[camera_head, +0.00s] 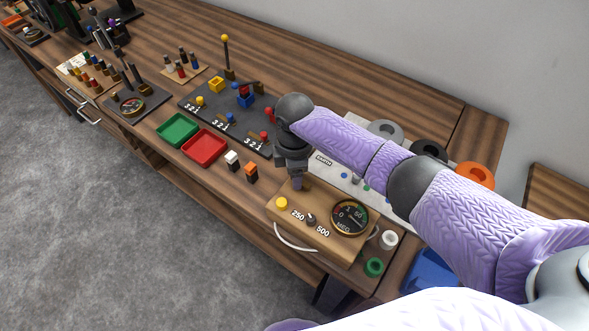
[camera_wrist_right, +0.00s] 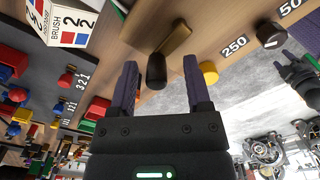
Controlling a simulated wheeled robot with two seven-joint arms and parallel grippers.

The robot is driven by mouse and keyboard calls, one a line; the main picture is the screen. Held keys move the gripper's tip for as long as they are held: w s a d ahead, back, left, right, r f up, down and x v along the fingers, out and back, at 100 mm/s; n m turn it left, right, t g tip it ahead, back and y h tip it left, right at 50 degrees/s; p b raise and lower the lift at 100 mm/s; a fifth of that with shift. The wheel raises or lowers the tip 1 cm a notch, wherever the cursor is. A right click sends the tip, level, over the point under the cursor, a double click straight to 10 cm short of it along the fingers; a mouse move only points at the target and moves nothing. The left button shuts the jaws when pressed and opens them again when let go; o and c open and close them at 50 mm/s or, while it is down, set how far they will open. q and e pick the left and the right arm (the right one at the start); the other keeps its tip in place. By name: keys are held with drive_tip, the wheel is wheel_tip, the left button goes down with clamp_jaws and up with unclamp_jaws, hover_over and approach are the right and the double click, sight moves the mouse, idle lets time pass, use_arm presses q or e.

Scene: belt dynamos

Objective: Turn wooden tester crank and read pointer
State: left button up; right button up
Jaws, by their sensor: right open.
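The wooden tester (camera_head: 283,209) stands near the front edge of the bench. Its top carries a yellow button, a black knob between 250 and 500, and a round black dial (camera_head: 350,217) marked MEG; the pointer's reading is too small to tell. My right gripper (camera_head: 297,184) points down at the tester's far side and covers the crank there. In the right wrist view the crank shows as a brass arm (camera_wrist_right: 173,38) with a black handle (camera_wrist_right: 157,72). The open fingers (camera_wrist_right: 160,64) stand on either side of the handle, with gaps visible.
A green tray (camera_head: 178,130) and a red tray (camera_head: 204,148) lie left of the tester, with small white and orange blocks nearby. Grey, black and orange spools (camera_head: 474,176) stand behind my right arm.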

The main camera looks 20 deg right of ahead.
drive_tip(key=shift+w, duration=0.1)
drive_tip(key=shift+w, duration=0.1)
drive_tip(key=shift+c, duration=1)
clamp_jaws()
use_arm(q)
drive_tip(key=shift+d, duration=0.3)
drive_tip(key=shift+s+a+r, duration=0.1)
